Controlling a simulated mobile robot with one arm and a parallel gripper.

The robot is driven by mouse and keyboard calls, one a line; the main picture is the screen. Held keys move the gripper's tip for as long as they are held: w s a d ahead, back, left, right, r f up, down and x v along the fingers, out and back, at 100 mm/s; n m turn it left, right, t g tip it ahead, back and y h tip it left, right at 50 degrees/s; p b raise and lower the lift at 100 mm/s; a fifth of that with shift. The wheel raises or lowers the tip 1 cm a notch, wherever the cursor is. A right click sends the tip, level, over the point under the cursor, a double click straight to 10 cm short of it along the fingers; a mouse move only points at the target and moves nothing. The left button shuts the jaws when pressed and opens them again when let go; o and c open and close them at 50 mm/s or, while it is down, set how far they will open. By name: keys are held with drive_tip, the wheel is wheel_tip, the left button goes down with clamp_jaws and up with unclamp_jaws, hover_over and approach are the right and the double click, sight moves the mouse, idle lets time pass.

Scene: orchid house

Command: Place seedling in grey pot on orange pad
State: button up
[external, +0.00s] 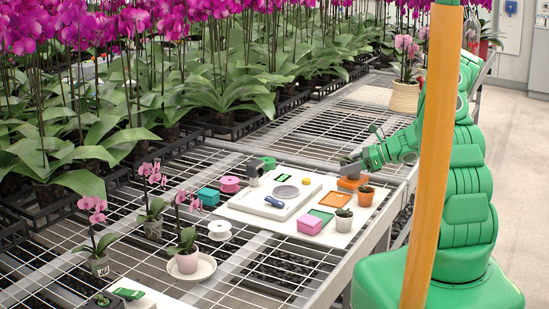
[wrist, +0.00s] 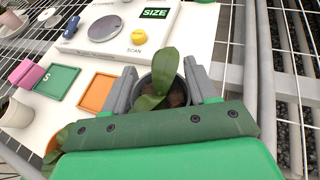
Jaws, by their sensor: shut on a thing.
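The grey pot (wrist: 144,84) with a green-leaved seedling (wrist: 166,68) is between the jaws of my gripper (wrist: 160,78) in the wrist view. The jaws are shut on its sides. An orange pad (wrist: 97,92) lies on the white board just left of the gripper, and it also shows in the external view (external: 335,199). In the external view my gripper (external: 350,167) is low over the board's right end, above another orange patch (external: 352,184). The held pot is hard to make out there, and its base is hidden in the wrist view.
A green pad (wrist: 57,80) and a pink block (wrist: 26,73) lie left of the orange pad. A terracotta pot (external: 365,196) and a pale pot (external: 343,220) stand along the board's near edge.

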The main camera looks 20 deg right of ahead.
drive_tip(key=o, duration=1.1)
drive_tip(key=shift+r, duration=0.1)
drive_tip(key=shift+s+d+r, duration=0.1)
drive_tip(key=shift+d+r, duration=0.05)
drive_tip(key=shift+d, duration=0.1)
drive_tip(key=v, duration=1.1)
drive_tip(key=s+a+r+n+g+h, duration=0.3)
drive_tip(key=s+a+r+n+g, duration=0.4)
drive_tip(key=s+a+r+n, duration=0.85)
drive_tip(key=s+a+r+n+h, duration=0.1)
drive_tip(key=s+a+r+h, duration=0.15)
drive_tip(key=s, duration=0.55)
drive_tip(key=s+a+r+n+h, duration=0.2)
drive_tip(key=s+a+r, duration=0.15)
drive_tip(key=s, duration=0.35)
drive_tip(key=s+d+n+h, duration=0.1)
drive_tip(key=s+d, duration=0.1)
drive_tip(key=s, duration=0.2)
drive_tip(key=s+d+n+h, duration=0.1)
drive_tip(key=s+d+h, duration=0.1)
drive_tip(key=s, duration=0.3)
drive_tip(key=s+d+r+n+h, duration=0.1)
drive_tip(key=s+d+n+h, duration=0.1)
drive_tip(key=s, duration=0.3)
drive_tip(key=shift+s+d, duration=0.1)
drive_tip(key=shift+d, duration=0.65)
